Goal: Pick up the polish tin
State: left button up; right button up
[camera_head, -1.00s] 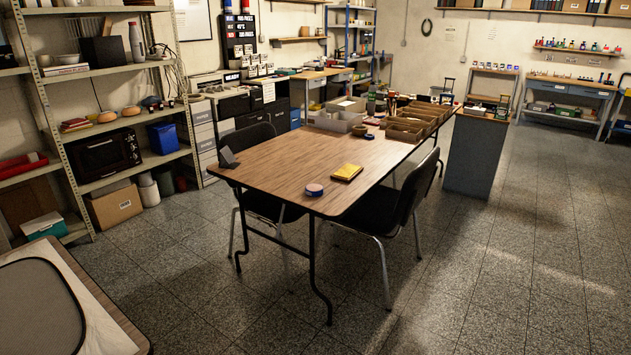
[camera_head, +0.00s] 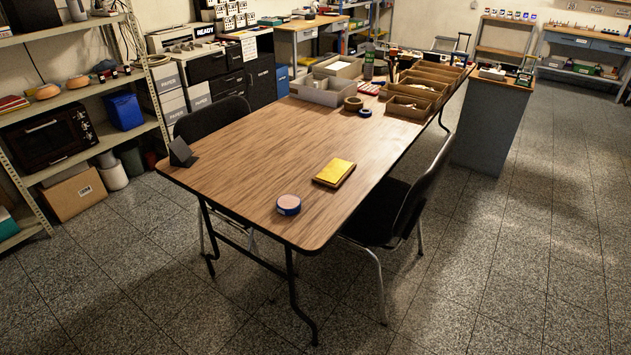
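A small round tin (camera_head: 289,205), blue on the side with a pinkish top, sits on the wooden table (camera_head: 232,160) near its front edge; it looks like the polish tin. A yellow block or cloth (camera_head: 334,172) lies just behind it to the right, apart from it. Neither of my grippers shows in the head view.
Black chairs stand at the table's left side (camera_head: 213,118) and right side (camera_head: 387,212). A small dark stand (camera_head: 181,152) is at the left corner. Tape rolls (camera_head: 353,104), a grey tray (camera_head: 323,92) and cardboard boxes (camera_head: 408,108) fill the far end. The floor (camera_head: 520,260) at right is clear.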

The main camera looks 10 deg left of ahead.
aim_at(287, 204)
jog(key=i+j+z, duration=0.1)
jog(key=j, duration=0.25)
jog(key=i+j+z, duration=0.1)
jog(key=j, duration=0.25)
jog(key=i+j+z, duration=0.1)
jog(key=i+j, duration=0.15)
jog(key=i+j+z, duration=0.1)
jog(key=j, duration=0.35)
jog(key=i+j+z, duration=0.1)
jog(key=j, duration=0.3)
jog(key=i+j+z, duration=0.1)
jog(key=j, duration=0.3)
